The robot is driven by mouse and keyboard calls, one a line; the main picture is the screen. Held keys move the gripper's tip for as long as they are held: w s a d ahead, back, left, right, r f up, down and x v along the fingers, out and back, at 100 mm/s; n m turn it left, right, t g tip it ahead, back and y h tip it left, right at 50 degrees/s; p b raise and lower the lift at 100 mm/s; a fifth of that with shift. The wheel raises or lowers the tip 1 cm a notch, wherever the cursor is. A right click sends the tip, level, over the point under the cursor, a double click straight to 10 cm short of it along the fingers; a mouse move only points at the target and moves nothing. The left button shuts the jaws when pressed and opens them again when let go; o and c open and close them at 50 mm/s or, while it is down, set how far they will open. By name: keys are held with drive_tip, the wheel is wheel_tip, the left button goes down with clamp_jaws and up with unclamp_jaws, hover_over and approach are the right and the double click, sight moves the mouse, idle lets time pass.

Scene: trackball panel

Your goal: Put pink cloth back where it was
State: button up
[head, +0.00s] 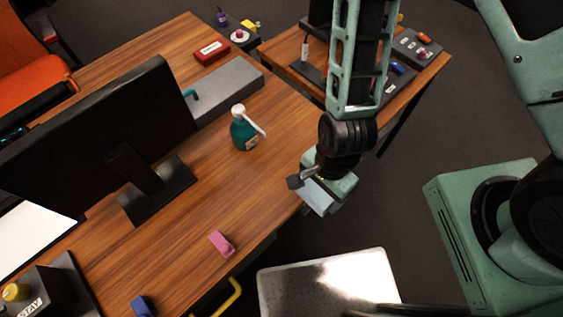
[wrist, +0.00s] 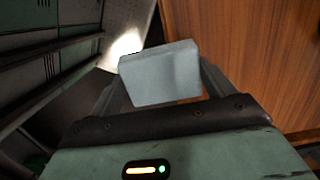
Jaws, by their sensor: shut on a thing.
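A small pink object (head: 221,243), the only pink thing I can make out as the cloth, lies on the wooden desk (head: 185,215) near its front edge. My gripper (head: 312,188) is to the right of it, by the desk's right edge, and apart from it. My gripper (wrist: 160,85) is shut on a pale blue-grey block (wrist: 160,72), not on the pink object. The block (head: 318,197) also shows at the fingertips in the head view. The pink object is not visible in the wrist view.
A monitor (head: 105,125), a teal spray bottle (head: 243,131) and a grey box (head: 225,92) stand on the desk. A blue object (head: 143,306) lies at the front left. A second desk (head: 430,75) with panels is behind my arm. A pale metallic surface (head: 280,292) is below.

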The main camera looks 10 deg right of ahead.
drive_tip(key=p, duration=0.3)
hover_over(280, 166)
drive_tip(key=s+d, duration=0.3)
drive_tip(key=shift+s+r, duration=0.1)
drive_tip(key=shift+s, duration=0.1)
drive_tip(key=shift+w+a, duration=0.4)
drive_tip(key=shift+w, duration=0.1)
drive_tip(key=w+a+p, duration=0.1)
drive_tip(key=w, duration=0.1)
drive_tip(key=shift+w+a+f+p, duration=0.35)
drive_tip(key=shift+a+f, duration=0.05)
drive_tip(key=shift+f, duration=0.45)
drive_tip(key=o, duration=0.9)
drive_tip(key=shift+f, duration=0.1)
